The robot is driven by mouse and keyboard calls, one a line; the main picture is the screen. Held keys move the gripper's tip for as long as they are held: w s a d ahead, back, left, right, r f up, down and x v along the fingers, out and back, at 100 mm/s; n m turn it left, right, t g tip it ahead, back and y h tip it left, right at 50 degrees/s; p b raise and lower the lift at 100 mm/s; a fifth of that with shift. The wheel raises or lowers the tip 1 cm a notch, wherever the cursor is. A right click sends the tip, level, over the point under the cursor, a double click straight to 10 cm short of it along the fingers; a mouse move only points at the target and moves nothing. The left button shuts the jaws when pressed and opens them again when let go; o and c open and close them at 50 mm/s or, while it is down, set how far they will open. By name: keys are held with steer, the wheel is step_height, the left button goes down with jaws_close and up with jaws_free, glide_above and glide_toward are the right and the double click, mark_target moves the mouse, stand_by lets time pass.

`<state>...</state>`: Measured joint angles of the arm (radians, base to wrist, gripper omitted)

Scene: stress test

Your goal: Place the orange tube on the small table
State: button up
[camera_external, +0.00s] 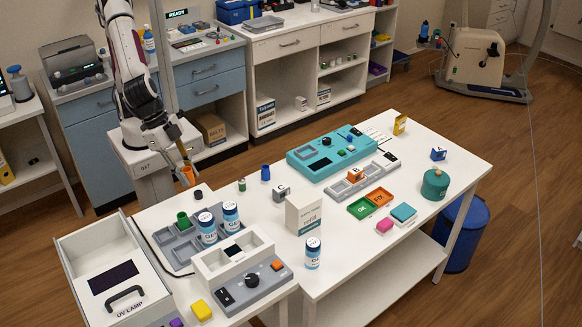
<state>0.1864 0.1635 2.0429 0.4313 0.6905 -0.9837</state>
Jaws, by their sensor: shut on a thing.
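The orange tube (187,176) is at the tip of my gripper (184,164), which is shut on it. It is small in the picture, and its lower end is near the left end of the white work surface. I cannot tell the height of the tube above what lies below it. A small white table (125,153) with a narrow body stands behind and left of my gripper, partly hidden by my arm. Its visible top is bare.
A grey rack (172,249) with a green cup and white-blue bottles stands below. An open white UV lamp box (82,250) is at the left. A blue cup (265,172) and a dark cap (198,194) stand nearby. The long table's (240,215) middle has free room.

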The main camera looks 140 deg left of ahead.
steer(key=shift+f, duration=0.1)
stand_by(0.3)
steer(key=shift+f, duration=3)
steer(key=shift+f, duration=1.9)
steer(key=shift+f, duration=0.1)
steer(key=o, duration=0.6)
steer(key=shift+c, duration=0.2)
steer(key=shift+o, duration=0.7)
